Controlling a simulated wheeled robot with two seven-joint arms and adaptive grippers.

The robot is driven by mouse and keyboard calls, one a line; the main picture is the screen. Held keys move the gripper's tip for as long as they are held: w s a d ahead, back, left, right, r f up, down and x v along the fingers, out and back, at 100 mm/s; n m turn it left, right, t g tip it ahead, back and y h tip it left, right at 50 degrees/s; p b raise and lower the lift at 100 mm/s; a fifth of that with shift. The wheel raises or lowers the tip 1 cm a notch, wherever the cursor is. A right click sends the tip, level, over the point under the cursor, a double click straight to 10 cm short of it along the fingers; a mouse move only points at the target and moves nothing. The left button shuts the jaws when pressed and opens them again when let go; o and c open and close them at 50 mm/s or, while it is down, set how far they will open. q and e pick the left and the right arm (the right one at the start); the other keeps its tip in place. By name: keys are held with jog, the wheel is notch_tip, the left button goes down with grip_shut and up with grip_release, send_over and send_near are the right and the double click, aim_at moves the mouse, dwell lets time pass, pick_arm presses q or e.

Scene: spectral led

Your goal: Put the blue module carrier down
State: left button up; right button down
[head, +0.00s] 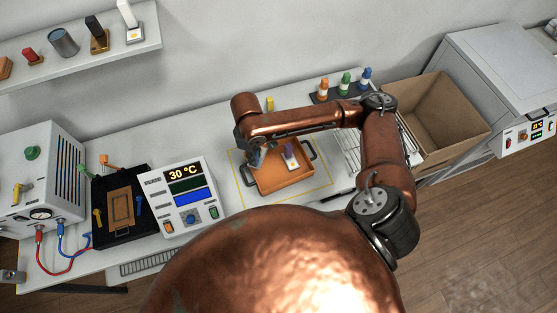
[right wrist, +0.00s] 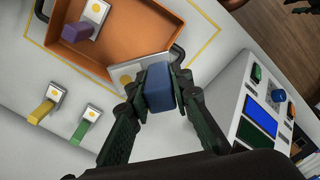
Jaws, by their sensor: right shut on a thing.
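My right gripper (right wrist: 158,92) is shut on the blue module carrier (right wrist: 159,88), its fingers on both sides of the blue block. The carrier's pale plate with a yellow dot shows beside the block and overlaps the near corner of the orange tray (right wrist: 128,22). In the head view, the right gripper (head: 255,157) is at the tray's (head: 272,190) left side, largely hidden by my copper wrist. I cannot tell whether the carrier touches the tray. A purple carrier (right wrist: 78,32) sits inside the tray. My left gripper is not clearly seen.
A yellow carrier (right wrist: 41,112) and a green carrier (right wrist: 79,133) stand on the white table outside the tray. A temperature box (head: 182,197) is left of the tray. A wire rack and a cardboard box (head: 428,112) are right. Much of the tray floor is free.

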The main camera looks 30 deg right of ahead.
pick_arm(q)
jog(key=s+r+p, duration=0.4)
jog(key=s+r, duration=0.1)
jog(key=s, duration=0.1)
pick_arm(e)
jog(key=s+a+f+n, duration=0.1)
jog(key=s+a+n, duration=0.3)
jog(key=s+n, duration=0.25)
jog(key=n+p, duration=0.2)
send_over(275, 174)
notch_tip(275, 174, down, 11)
jog(key=shift+f, duration=1.5)
pick_arm(q)
jog(key=w, duration=0.1)
jog(key=w+r, duration=0.2)
jog(key=shift+w+a, duration=0.15)
jog(key=shift+w, duration=0.2)
jog(key=shift+f, duration=0.1)
